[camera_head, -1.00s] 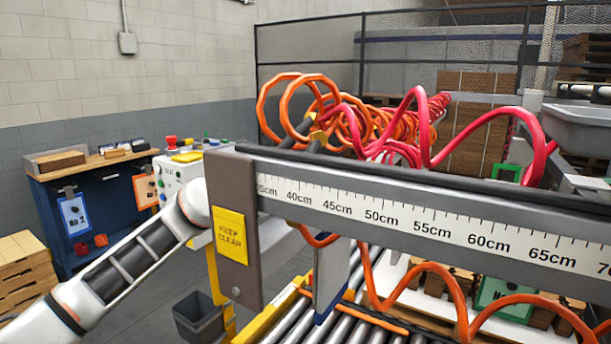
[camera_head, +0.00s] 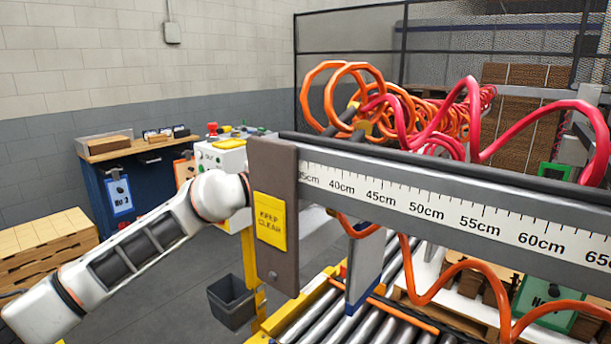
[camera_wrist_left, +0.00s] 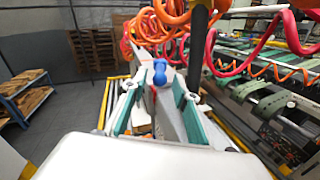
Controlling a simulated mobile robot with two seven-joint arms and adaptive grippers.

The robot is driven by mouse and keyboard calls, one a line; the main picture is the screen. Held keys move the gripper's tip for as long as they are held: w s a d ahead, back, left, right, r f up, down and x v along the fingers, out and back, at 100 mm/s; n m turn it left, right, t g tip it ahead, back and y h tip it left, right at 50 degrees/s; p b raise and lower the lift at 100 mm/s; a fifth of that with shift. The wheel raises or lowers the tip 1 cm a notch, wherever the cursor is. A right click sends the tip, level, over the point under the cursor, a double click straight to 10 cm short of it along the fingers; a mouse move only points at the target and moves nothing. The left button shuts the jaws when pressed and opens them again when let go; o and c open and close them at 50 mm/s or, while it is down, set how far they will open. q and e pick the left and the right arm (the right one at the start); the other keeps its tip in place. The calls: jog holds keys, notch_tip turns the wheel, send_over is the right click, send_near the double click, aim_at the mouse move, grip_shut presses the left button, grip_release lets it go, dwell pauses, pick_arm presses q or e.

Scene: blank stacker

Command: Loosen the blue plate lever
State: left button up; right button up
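A small blue lever (camera_wrist_left: 160,72) with a rounded knob stands at the top of a pale grey plate in the left wrist view. My left gripper (camera_wrist_left: 156,88) has its two green-padded fingers spread apart, with the lever between and just beyond the tips. I cannot tell whether either finger touches it. In the head view my left arm comes in from the left and its gripper is hidden behind the beam's end. A grey plate with a blue edge (camera_head: 365,268) hangs below the beam there; its lever is hidden. My right gripper is not in view.
The beam with a centimetre scale (camera_head: 450,205) crosses the head view, its end carrying a yellow "KEEP CLEAR" label (camera_head: 270,221). Orange coiled hoses (camera_head: 345,95) and red ones (camera_head: 535,115) hang close behind. Rollers (camera_head: 310,318) lie below. A grey bin (camera_head: 231,302) stands on the floor.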

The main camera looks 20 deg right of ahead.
pick_arm(q)
jog(key=v, duration=0.7)
jog(key=shift+s+d, duration=0.1)
